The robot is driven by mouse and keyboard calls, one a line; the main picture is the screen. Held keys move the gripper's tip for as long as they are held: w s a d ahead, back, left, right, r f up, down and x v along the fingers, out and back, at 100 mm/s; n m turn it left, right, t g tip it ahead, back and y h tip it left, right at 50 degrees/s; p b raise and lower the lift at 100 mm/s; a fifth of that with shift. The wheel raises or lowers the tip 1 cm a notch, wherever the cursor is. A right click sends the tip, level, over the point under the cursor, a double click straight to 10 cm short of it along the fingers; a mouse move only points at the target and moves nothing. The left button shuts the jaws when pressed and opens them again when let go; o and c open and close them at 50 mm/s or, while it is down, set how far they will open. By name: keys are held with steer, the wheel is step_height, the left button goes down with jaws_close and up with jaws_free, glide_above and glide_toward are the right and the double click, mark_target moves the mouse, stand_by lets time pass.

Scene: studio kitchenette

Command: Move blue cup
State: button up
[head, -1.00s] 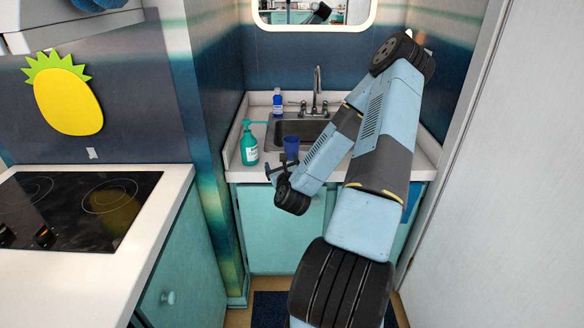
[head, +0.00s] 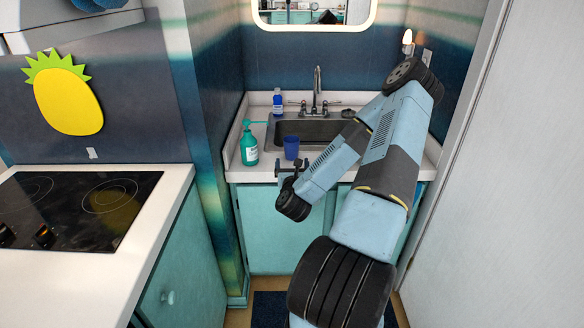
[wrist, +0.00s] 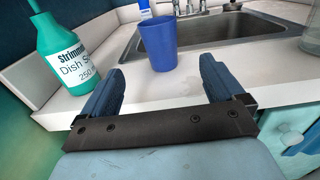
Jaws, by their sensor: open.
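The blue cup (head: 291,148) stands upright on the white counter in front of the sink, right of the green soap bottle. In the wrist view the cup (wrist: 158,44) is beyond the fingertips, roughly midway between them, with bare counter between it and my gripper (wrist: 162,85). My gripper is open and empty. In the head view my gripper (head: 291,165) is at the counter's front edge, just in front of the cup and apart from it.
A green dish soap bottle (head: 249,147) stands left of the cup; in the wrist view it (wrist: 68,52) is close to the left finger. A small blue bottle (head: 278,104) stands behind, beside the sink (head: 300,131). A glass (wrist: 312,35) is at the wrist view's right edge.

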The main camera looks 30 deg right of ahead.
mark_target(291, 150)
steer(key=x, duration=1.3)
steer(key=shift+c, duration=0.2)
steer(key=c, duration=1.1)
steer(key=shift+a, duration=0.2)
steer(key=shift+w+a, duration=0.3)
steer(key=shift+a, duration=1.05)
steer(key=shift+w+a, duration=0.3)
steer(key=shift+a, duration=1.1)
steer(key=shift+w+a, duration=0.3)
steer(key=shift+a, duration=1.05)
